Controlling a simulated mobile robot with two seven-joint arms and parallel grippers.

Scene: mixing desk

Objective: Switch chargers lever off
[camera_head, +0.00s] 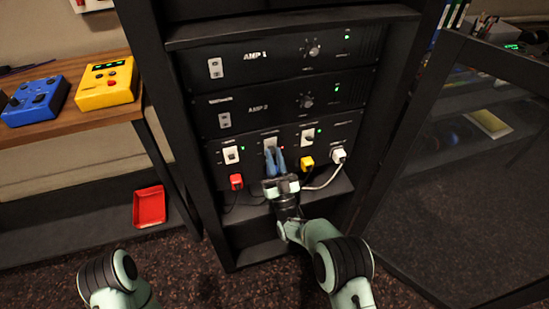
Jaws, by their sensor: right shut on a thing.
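The lower panel (217,160) of the rack carries a row of white switch plates with small levers, with plugs below them. My right gripper (274,153) is at the second switch plate (270,142) from the left, its blue fingers shut on the lever there. The fingers hide most of that lever, so its position cannot be told. A small red light shows right beside this plate, while green lights show by other plates. The labels are too small to read, so I cannot tell which one says chargers. My left gripper is out of view.
A red plug (236,181), a yellow plug (307,163) and a white plug (338,156) sit close around my right gripper, with cables hanging down. AMP 1 (280,56) and AMP 2 (282,102) are above. An open dark rack door (400,150) stands at right.

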